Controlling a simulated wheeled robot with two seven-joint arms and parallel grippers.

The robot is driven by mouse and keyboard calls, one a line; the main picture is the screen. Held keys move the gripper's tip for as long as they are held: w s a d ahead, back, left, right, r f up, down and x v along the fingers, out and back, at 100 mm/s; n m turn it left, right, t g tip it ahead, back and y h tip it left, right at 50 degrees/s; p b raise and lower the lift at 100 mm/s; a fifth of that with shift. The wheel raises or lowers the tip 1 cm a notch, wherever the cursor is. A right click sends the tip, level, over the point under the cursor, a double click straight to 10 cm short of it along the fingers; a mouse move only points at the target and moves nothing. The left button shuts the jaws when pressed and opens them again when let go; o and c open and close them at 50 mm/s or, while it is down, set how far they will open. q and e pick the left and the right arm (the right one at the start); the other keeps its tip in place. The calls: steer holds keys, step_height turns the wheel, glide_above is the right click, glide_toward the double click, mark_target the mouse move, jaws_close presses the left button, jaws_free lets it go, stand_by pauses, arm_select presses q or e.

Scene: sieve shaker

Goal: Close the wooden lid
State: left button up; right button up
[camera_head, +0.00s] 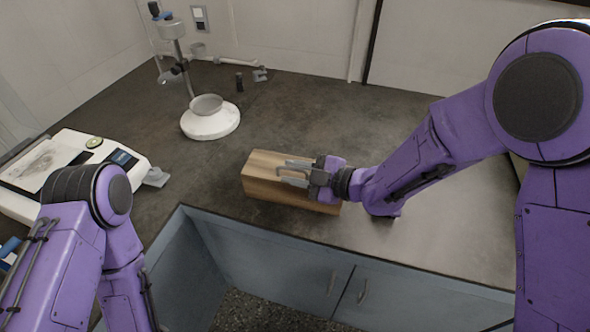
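A wooden box (263,192) stands near the front edge of the dark counter, at the middle of the view. Its wooden lid (266,160) lies on top and looks flat; I cannot tell whether a small gap remains under it. My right gripper (282,173) comes in from the right, over the top of the box. Its two fingers point left and are spread apart, with nothing seen between them. I cannot tell whether they touch the lid. The right part of the lid is hidden under the gripper. My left arm shows at the lower left, but its gripper is out of view.
A white device with a screen (122,158) stands at the left. Behind the box is a stand with a white round base (211,124) and a bowl (206,104). A small dark bottle (239,82) stands at the back. The counter (330,115) behind the box is clear.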

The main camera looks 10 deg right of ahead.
steer(key=shift+s+f, duration=0.1)
steer(key=b+v, duration=0.1)
steer(key=v, duration=0.9)
steer(key=shift+d, duration=0.2)
